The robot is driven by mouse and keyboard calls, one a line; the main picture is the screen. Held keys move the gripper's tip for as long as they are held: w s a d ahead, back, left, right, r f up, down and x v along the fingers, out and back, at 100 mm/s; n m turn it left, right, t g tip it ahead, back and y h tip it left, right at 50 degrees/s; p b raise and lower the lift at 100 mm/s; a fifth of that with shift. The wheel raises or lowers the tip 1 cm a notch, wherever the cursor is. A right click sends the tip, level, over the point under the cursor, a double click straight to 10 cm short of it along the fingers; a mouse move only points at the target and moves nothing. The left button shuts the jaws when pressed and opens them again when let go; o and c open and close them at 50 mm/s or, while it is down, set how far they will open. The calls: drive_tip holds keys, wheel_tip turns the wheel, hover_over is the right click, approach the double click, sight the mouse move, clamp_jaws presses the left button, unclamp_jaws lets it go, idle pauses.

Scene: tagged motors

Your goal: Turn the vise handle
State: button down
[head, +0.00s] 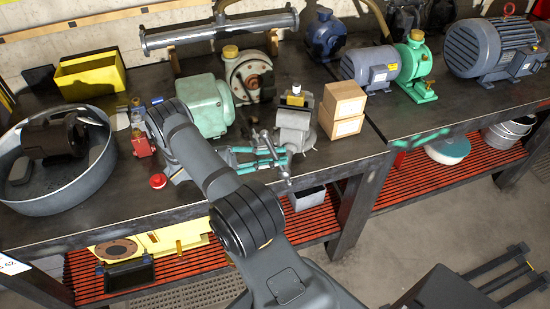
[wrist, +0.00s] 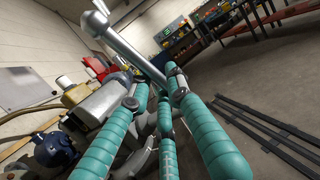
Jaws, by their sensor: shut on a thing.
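The grey vise (head: 295,128) stands at the front edge of the dark workbench, with a small yellow-topped item on it. Its metal handle (head: 285,177) is a thin bar at the vise's front, slanting down over the bench edge. My gripper (head: 276,154), with teal-wrapped fingers, reaches the handle from the left and is shut on it. In the wrist view the handle (wrist: 130,52) runs slantwise from a ball end at the upper left to my gripper (wrist: 158,88). The fingers hide part of the bar. The vise body (wrist: 98,103) shows behind the left finger.
Two stacked cardboard boxes (head: 342,108) stand right of the vise. A green motor (head: 205,103) is behind my gripper. A round grey tub (head: 50,202) sits at the left. The floor in front of the bench at the right is mostly clear.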

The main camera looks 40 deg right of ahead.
drive_tip(key=shift+w+d+r, duration=0.15)
drive_tip(key=shift+d, duration=0.05)
drive_tip(key=c, duration=1.7)
unclamp_jaws()
drive_tip(key=shift+o, duration=0.2)
wheel_tip(320, 180, up, 10)
drive_tip(key=shift+c, duration=0.3)
